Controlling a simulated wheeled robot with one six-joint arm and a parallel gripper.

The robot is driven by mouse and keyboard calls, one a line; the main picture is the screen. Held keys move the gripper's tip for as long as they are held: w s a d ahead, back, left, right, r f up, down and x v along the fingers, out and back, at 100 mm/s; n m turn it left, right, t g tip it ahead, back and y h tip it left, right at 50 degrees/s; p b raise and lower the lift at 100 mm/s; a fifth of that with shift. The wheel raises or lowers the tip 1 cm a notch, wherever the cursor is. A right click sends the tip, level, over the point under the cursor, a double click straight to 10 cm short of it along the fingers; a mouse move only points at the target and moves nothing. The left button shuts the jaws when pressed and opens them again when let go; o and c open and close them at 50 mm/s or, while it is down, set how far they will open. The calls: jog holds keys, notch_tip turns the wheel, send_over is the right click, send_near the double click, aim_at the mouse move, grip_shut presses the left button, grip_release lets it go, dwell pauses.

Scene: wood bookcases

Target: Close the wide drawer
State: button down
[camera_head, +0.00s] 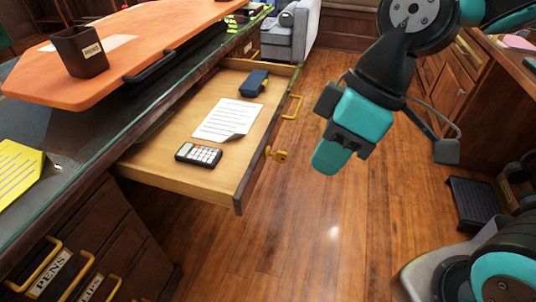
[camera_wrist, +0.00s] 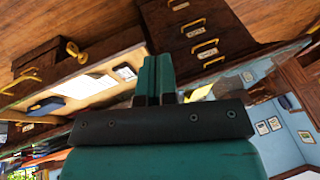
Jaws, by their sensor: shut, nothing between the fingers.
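The wide drawer (camera_head: 165,165) is pulled open from under the desk, with a brass handle (camera_head: 291,106) and a brass knob-like fitting on its front. It holds a calculator (camera_head: 198,155), a sheet of paper (camera_head: 228,119) and a dark blue item (camera_head: 254,83). My gripper (camera_head: 330,157) is shut and empty, in the air to the right of the drawer front and apart from it. In the wrist view the shut fingers (camera_wrist: 157,75) are in the middle, and the drawer (camera_wrist: 88,86) shows sideways to their left.
The desk top (camera_head: 75,130) bears an orange raised board (camera_head: 120,50) with a dark pen cup (camera_head: 80,52). Smaller labelled drawers (camera_head: 60,265) are below left. Wooden floor (camera_head: 310,220) lies clear before the drawer. A grey armchair (camera_head: 290,38) stands behind; cabinets (camera_head: 455,85) stand right.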

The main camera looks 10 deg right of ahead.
jog(key=w+f+n+y+p, duration=0.1)
jog(key=w+f+n, duration=0.2)
jog(key=w+n, duration=0.4)
jog(key=n+y, duration=0.2)
jog(key=n, duration=0.9)
send_near(250, 189)
notch_tip(250, 189, down, 4)
jog(key=s, duration=0.2)
jog(key=shift+w+a+f+g, duration=0.15)
jog(key=shift+w+a, duration=0.2)
jog(key=shift+a, duration=0.2)
jog(key=shift+w+a+r+g, duration=0.1)
jog(key=shift+w+a, duration=0.25)
jog(key=shift+a, duration=0.2)
jog(key=shift+w+a+f+g, duration=0.15)
jog(key=shift+w+a, duration=0.2)
jog(key=shift+a, duration=0.25)
